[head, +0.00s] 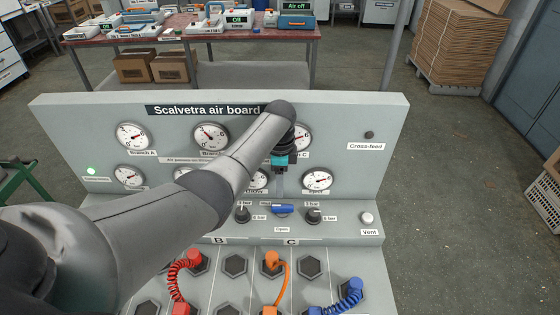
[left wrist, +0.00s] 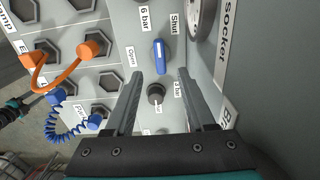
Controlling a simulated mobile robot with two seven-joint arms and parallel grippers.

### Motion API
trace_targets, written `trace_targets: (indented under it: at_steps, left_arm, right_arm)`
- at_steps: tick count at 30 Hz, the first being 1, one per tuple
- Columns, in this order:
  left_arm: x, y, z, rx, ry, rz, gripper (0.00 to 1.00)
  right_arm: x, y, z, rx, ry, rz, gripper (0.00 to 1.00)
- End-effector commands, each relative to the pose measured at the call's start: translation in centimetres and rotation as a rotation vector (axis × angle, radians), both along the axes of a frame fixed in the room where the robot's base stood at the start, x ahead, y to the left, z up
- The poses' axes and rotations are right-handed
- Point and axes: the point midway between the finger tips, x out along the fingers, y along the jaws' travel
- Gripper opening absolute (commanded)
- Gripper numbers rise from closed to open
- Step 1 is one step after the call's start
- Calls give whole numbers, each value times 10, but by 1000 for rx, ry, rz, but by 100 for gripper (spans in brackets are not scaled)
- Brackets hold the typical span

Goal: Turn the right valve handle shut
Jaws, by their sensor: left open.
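A blue valve handle (head: 283,209) lies crosswise on the board's lower ledge, with an "Open" label in front of it. It also shows in the left wrist view (left wrist: 160,56), lengthwise between the labels "Open" and "Shut". My left gripper (head: 280,190) is open and empty, just behind and above the handle in the head view. In the left wrist view its fingertips (left wrist: 160,75) are spread, with the handle just beyond them and a dark knob (left wrist: 155,93) between the fingers. I see no contact with the handle. My left arm hides part of the board. My right gripper is not in view.
Dark knobs (head: 242,214) (head: 314,215) flank the handle closely. Gauges (head: 317,179) stand on the upright panel (head: 355,120) behind it. A white vent button (head: 367,218) is at right. Orange (head: 283,280) and blue (head: 350,293) hoses are plugged in front.

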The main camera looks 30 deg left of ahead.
Motion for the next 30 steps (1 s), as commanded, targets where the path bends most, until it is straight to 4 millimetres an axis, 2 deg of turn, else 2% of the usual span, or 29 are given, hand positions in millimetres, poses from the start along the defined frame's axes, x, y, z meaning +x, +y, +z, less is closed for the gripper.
trace_targets:
  at_steps: [3,10,30]
  left_arm:
    - [0,0,24,1,-2,-2,55]
    - [0,0,50,1,0,-1,55]
    - [0,0,55,0,0,-1,55]
  right_arm:
    - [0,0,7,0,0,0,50]
    - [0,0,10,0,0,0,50]
    - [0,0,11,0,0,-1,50]
